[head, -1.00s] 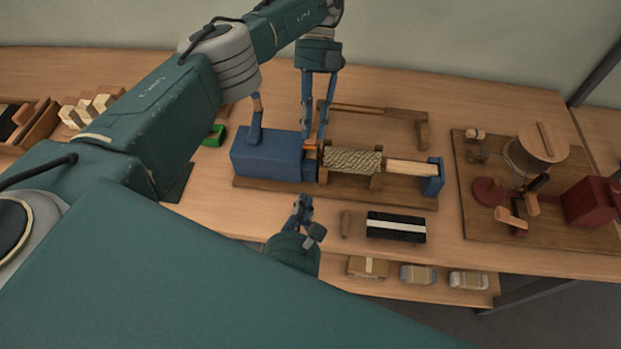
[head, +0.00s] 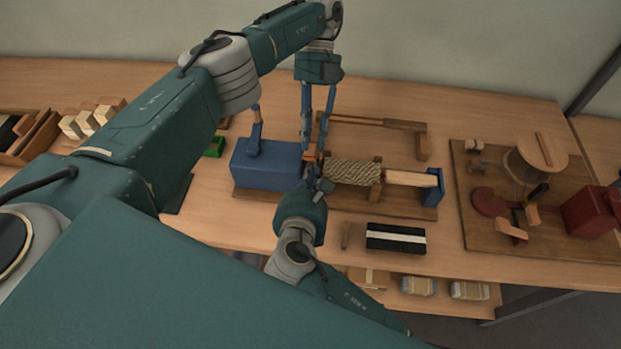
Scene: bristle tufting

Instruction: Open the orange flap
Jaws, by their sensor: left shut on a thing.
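The orange flap (head: 312,155) is a small piece at the right end of the blue box (head: 265,163), mostly hidden by my grippers. My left gripper (head: 314,150) reaches down from above with its long blue fingers, and it is shut on the orange flap. My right gripper (head: 318,183) is just below it, at the front of the gap between the blue box and the rope-wrapped roll (head: 352,172). Its fingertips are small and partly hidden, so I cannot tell whether they are open.
The roll and a pale wooden block (head: 411,178) lie along a wooden base (head: 400,204), ending at a blue end piece (head: 432,190). A board with a red box (head: 590,211) stands right.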

